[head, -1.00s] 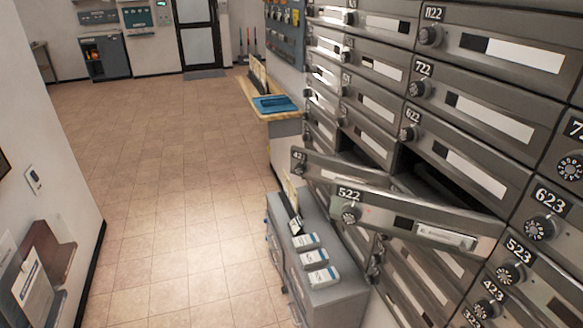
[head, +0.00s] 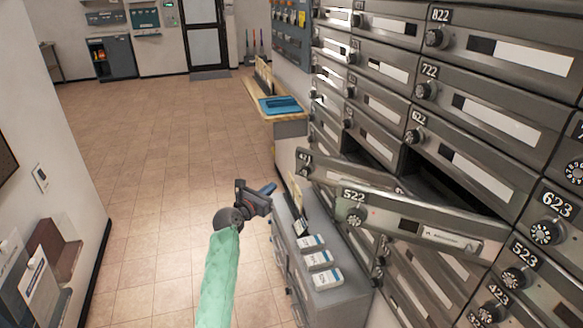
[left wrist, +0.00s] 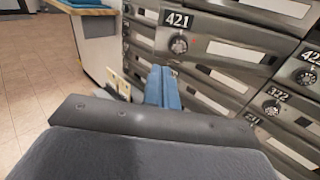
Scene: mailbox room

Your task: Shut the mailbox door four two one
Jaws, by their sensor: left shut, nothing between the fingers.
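The door of mailbox 421 (head: 340,168) stands swung out from the wall in the head view, partly hidden behind the open door of 522 (head: 410,213). In the left wrist view the plate and dial of door 421 (left wrist: 215,45) show ahead, above and right of the fingers. My left gripper (head: 268,189) is shut and empty. It is left of and a little below the outer end of door 421, apart from it in the head view. Its blue fingers also show in the left wrist view (left wrist: 163,87). My right gripper is in neither view.
A grey cabinet (head: 335,300) with several small boxes on top stands below the open doors. A wooden-edged counter (head: 290,118) with a blue tray (head: 279,105) is farther back. The tiled floor (head: 150,160) to the left is clear.

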